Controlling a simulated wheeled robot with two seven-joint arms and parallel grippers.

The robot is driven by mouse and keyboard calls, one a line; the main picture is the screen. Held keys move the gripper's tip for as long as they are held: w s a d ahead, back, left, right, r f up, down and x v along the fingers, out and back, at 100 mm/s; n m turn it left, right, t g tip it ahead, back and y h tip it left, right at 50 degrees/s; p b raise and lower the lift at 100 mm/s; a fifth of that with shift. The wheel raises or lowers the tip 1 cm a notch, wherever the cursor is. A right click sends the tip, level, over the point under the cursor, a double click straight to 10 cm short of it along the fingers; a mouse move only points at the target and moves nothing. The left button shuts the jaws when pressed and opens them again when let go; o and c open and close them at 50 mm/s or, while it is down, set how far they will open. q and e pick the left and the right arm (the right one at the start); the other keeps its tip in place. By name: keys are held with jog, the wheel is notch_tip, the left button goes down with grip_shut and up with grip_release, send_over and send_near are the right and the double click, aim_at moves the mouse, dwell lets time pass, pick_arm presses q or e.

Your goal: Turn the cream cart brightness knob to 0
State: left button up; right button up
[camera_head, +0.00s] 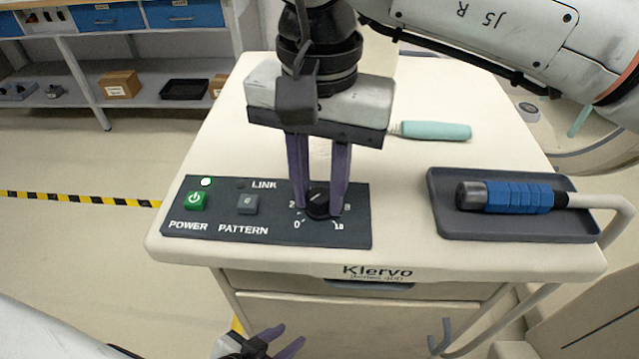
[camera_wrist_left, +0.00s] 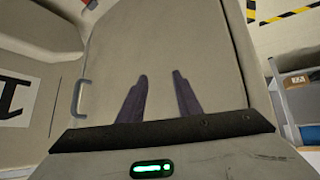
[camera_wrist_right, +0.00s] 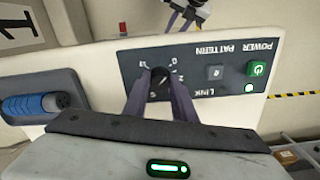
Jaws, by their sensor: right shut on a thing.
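The cream cart (camera_head: 220,140) carries a dark control panel (camera_head: 265,232) at its front left. The round black brightness knob (camera_head: 317,206) sits on the panel's right part, with scale marks around it including 0 at lower left. My right gripper (camera_head: 320,208) points down with its purple fingers on both sides of the knob, shut on it. The right wrist view also shows the knob (camera_wrist_right: 160,78) between the fingers. The knob's exact setting is hard to read. My left gripper (camera_head: 283,342) is low in front of the cart, its fingers apart and empty, also in the left wrist view (camera_wrist_left: 160,95).
The panel has a lit green power button (camera_head: 195,201) and a grey pattern button (camera_head: 247,204). A dark tray (camera_head: 540,232) with a blue-handled tool (camera_head: 510,197) lies to the right. A teal-handled tool (camera_head: 436,130) lies behind my right gripper. A cart rail (camera_head: 612,205) curves at the right.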

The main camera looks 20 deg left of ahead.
aim_at(319, 194)
jog(key=shift+r, duration=0.15)
jog(key=o, duration=1)
jog(key=shift+o, duration=0.2)
notch_tip(319, 194, up, 10)
